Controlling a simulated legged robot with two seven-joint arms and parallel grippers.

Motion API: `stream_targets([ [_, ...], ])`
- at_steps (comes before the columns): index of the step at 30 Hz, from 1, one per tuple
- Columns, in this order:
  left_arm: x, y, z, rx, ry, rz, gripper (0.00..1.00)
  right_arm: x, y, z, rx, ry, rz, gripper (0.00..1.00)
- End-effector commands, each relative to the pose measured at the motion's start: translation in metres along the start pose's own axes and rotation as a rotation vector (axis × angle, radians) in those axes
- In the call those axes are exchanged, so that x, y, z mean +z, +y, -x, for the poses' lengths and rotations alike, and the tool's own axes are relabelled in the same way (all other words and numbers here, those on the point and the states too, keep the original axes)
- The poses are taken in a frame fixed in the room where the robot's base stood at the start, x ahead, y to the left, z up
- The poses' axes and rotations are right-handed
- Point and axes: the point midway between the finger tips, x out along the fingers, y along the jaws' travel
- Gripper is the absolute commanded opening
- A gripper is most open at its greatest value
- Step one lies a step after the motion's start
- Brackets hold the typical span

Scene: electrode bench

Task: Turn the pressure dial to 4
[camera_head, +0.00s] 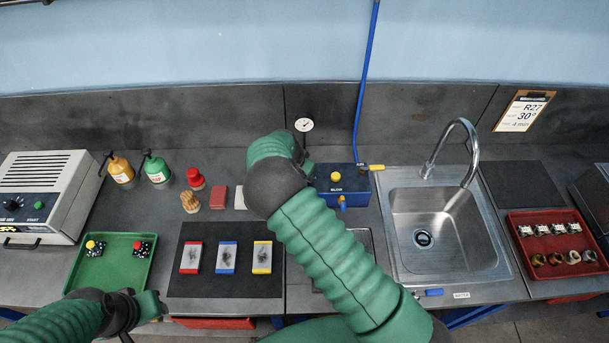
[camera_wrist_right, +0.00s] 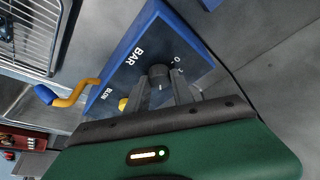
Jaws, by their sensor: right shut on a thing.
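The blue pressure box (camera_head: 352,198) stands on the bench left of the sink, with a yellow button (camera_head: 336,176) on top. In the right wrist view, its blue panel (camera_wrist_right: 128,72) is lettered BAR and BLOW. The dark round pressure dial (camera_wrist_right: 160,72) sits on this panel, a few small white marks beside it; its setting is not readable. My right gripper (camera_wrist_right: 168,88) is shut on the dial. In the head view my right arm hides the dial and gripper. A round white gauge (camera_head: 304,125) stands behind; its reading is too small. My left gripper (camera_head: 150,306) is by the green tray, jaws unclear.
A yellow lever with a blue tip (camera_wrist_right: 68,98) sticks out from the box. A blue hose (camera_head: 364,75) rises behind it. The sink (camera_head: 448,230) is to the right. A dark mat (camera_head: 225,289) with several colour-edged pieces and the green tray (camera_head: 105,278) are to the left.

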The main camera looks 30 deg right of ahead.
Motion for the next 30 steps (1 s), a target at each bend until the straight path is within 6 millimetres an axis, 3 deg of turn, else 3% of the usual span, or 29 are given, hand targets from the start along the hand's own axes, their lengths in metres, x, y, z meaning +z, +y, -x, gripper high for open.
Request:
stream_targets([
  [15,0.007,0.000,-0.029,0.000,0.000,0.000,0.36,0.000,-0.005,-0.002,0.150,0.000,-0.379,0.00],
  [30,0.009,0.000,-0.036,0.000,0.000,0.000,0.36,0.000,-0.005,-0.001,0.197,-0.003,-0.491,0.00],
])
